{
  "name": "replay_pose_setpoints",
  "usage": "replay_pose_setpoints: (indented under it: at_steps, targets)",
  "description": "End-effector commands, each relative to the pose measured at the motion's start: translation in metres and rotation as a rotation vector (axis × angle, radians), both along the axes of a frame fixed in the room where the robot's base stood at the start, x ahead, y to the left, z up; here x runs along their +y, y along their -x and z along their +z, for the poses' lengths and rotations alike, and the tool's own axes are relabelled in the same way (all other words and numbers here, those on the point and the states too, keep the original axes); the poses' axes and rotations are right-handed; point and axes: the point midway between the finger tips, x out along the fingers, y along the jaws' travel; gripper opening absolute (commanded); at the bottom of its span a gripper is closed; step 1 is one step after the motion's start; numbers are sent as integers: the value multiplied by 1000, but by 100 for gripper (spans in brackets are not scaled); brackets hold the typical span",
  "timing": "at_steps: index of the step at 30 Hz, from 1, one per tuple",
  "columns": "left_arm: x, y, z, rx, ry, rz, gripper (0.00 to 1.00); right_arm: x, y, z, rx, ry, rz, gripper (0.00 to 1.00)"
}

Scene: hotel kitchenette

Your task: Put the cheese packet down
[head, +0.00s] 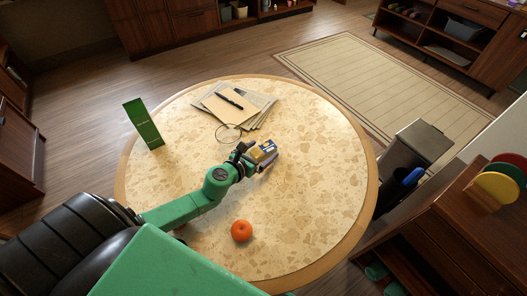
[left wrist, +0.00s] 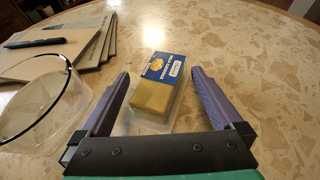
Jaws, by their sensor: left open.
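The cheese packet (left wrist: 153,98), a yellow block in clear wrap with a blue label, lies on the round speckled table (head: 310,190). In the head view the packet (head: 263,150) is near the middle of the table, at the end of my left arm. My left gripper (left wrist: 160,85) is open, with one purple finger on each side of the packet and a visible gap on both sides. In the head view the left gripper (head: 257,159) partly hides the packet. My right gripper is not in view.
A stack of papers (head: 250,105) with a pen lies behind the gripper, with a clear round-rimmed object (head: 228,133) beside it. A green carton (head: 143,124) stands at the left. An orange (head: 241,231) lies nearer me. The table's right side is clear.

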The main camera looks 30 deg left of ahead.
Motion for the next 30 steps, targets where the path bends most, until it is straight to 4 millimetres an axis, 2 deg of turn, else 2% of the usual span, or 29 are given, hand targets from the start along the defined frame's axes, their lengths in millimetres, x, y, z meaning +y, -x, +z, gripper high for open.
replay_pose_setpoints:
  at_steps: [1,5,6,8,9,18,22,26,30]
  targets:
    - [0,0,0,0,0,0,92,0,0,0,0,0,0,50]
    - [0,0,0,0,0,0,43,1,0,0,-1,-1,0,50]
    - [0,0,0,0,0,0,27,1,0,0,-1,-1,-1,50]
    - [0,0,0,1,0,0,4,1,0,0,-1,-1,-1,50]
    - [0,1,0,1,0,0,0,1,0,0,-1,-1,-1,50]
    - [0,1,1,1,0,0,0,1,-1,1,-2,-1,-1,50]
    - [0,0,12,0,-1,-1,0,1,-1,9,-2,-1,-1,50]
    - [0,0,40,-1,-3,-2,0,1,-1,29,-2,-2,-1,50]
    - [0,-1,92,-6,-5,-5,0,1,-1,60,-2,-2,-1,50]
